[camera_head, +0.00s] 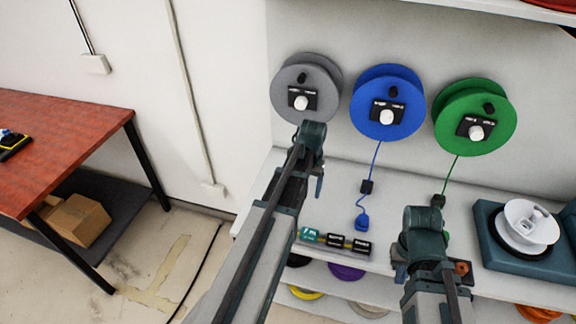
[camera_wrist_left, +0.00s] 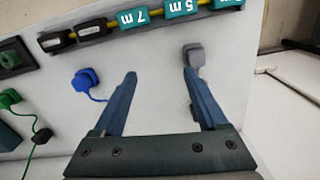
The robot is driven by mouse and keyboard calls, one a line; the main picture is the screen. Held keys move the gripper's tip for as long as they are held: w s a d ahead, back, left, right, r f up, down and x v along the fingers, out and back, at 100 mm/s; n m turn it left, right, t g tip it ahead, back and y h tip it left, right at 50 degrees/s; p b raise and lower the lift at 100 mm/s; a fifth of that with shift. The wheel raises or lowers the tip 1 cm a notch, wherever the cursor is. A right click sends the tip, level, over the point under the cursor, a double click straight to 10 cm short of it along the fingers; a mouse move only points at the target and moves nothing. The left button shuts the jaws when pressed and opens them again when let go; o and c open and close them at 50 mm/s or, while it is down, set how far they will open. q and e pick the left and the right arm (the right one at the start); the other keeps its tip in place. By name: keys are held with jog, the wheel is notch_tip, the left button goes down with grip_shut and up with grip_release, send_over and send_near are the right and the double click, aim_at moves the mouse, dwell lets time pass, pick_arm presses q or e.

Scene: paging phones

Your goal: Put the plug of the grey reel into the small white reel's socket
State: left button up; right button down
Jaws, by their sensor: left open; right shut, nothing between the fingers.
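The grey reel (camera_head: 305,85) hangs on the back panel at the left of the reels. Its grey plug (camera_wrist_left: 194,52) lies on the white shelf in the left wrist view, by the tip of the right-hand finger; in the head view my left arm hides it. My left gripper (camera_wrist_left: 159,74) is open, with the plug at the edge of the gap, not clearly between the fingers. The small white reel (camera_head: 528,220) sits on a teal base at the right, its socket facing up. My right gripper (camera_head: 428,250) is shut and empty, left of the base; its fingertips are mostly hidden.
The blue reel (camera_head: 387,100) and green reel (camera_head: 475,118) hang beside the grey one. A blue plug (camera_head: 362,223) lies on the shelf. Length tags (camera_head: 335,240) line the front edge. A red table (camera_head: 70,140) stands at the left.

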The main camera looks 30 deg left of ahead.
pick_arm(q)
jog(key=w+a+r+n, duration=0.1)
jog(key=w+a+r, duration=0.1)
jog(key=a, duration=0.7)
jog(key=f+b, duration=0.4)
jog(key=f, duration=0.1)
jog(key=f+b, duration=0.4)
jog(key=b, duration=0.1)
jog(key=f+b, duration=0.4)
jog(key=f, duration=0.1)
jog(key=shift+s+d+f, duration=0.2)
jog(key=shift+d+f, duration=0.1)
jog(key=shift+c, duration=0.3)
jog(key=c, duration=1.1)
jog(key=shift+r, duration=0.2)
